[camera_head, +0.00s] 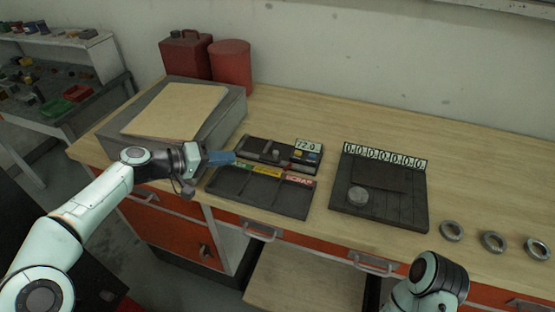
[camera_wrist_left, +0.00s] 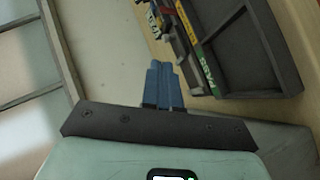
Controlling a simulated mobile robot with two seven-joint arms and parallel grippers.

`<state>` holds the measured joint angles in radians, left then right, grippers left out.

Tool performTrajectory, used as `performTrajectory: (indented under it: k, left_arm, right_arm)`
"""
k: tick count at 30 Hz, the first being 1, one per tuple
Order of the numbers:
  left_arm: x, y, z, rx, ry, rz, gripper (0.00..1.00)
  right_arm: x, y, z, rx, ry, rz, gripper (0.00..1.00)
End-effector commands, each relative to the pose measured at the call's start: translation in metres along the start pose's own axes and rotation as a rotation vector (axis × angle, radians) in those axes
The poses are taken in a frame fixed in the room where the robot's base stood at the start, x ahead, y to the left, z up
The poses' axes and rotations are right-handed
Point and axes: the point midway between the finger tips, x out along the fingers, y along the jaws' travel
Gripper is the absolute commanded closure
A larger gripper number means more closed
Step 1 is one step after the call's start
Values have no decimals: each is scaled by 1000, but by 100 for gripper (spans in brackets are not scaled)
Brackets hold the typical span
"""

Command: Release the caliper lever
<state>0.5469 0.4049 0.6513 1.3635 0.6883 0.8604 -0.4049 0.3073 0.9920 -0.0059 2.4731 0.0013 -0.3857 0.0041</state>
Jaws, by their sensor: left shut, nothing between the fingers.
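The caliper fixture (camera_head: 268,150) is a dark block on the bench with a grey jaw piece and small yellow and blue parts at its right end. A white display (camera_head: 308,146) reading about 12.0 stands behind it. I cannot tell which part is the lever. My left gripper (camera_head: 228,158) has blue fingers, shut and empty, just left of the fixture and apart from it. In the left wrist view the shut fingers (camera_wrist_left: 163,84) point toward the bench, and part of the fixture (camera_wrist_left: 178,28) shows at the top. My right gripper is out of view.
A dark sorting tray (camera_head: 258,193) with green, yellow and red labels lies in front of the fixture. A grey box (camera_head: 222,120) with a wooden top stands at left. A dark counter tray (camera_head: 405,205) holds a round disc. Several metal rings (camera_head: 494,242) lie at right.

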Motion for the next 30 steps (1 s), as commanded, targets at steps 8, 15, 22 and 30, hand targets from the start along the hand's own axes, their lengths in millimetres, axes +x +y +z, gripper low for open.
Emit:
performTrajectory:
  k: [8,15,22,30]
  left_arm:
    - [63,4,-1,-1,-4,4,100]
    - [115,5,-2,0,-3,3,100]
    - [146,-2,20,0,-3,-1,100]
    - [156,-2,29,-2,-1,-2,100]
  right_arm:
    - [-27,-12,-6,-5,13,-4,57]
    - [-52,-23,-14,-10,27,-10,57]
    - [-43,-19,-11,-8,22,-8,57]
    - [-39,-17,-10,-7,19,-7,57]
